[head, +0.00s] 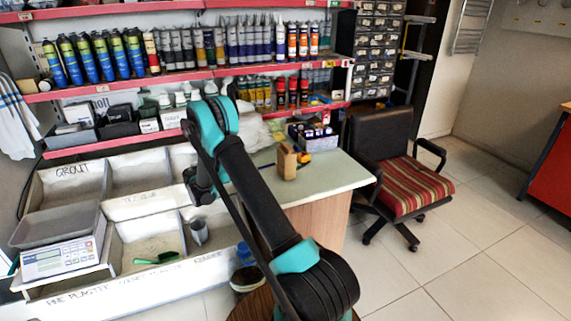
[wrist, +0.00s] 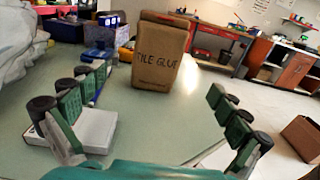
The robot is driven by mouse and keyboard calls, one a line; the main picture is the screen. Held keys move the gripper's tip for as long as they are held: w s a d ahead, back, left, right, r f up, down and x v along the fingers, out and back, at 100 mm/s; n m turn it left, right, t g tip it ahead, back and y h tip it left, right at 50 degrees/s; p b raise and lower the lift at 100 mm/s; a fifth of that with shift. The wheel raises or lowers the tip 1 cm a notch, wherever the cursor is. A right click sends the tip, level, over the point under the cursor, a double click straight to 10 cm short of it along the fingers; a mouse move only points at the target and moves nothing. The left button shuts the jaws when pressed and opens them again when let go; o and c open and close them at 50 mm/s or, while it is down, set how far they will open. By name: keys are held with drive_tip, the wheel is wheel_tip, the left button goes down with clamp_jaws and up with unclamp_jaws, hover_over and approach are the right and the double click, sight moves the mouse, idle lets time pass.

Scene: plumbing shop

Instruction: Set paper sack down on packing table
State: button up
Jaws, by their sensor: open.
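The paper sack (head: 287,162) is brown and marked TILE GLUE. It stands upright on the light green top of the packing table (head: 335,181). In the wrist view the sack (wrist: 160,57) is ahead of my gripper (wrist: 158,84), roughly centred between the fingers. The fingers are spread wide and touch nothing that I can see. The table top (wrist: 150,118) shows between them and the sack. In the head view my own arm hides the gripper.
A box of small items (head: 312,136) and a yellow tool (head: 303,157) are behind the sack. A flat white object (wrist: 92,130) lies under the left finger. White plastic wrapping (wrist: 22,40) is at left. An office chair (head: 400,175) stands right of the table.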

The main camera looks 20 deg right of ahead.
sight(287, 157)
drive_tip(key=d, duration=1.5)
drive_tip(key=shift+w+d, duration=0.15)
drive_tip(key=shift+w, duration=0.2)
drive_tip(key=c, duration=1.6)
drive_tip(key=shift+r, duration=0.1)
drive_tip(key=shift+c, duration=0.6)
drive_tip(key=shift+r, duration=0.1)
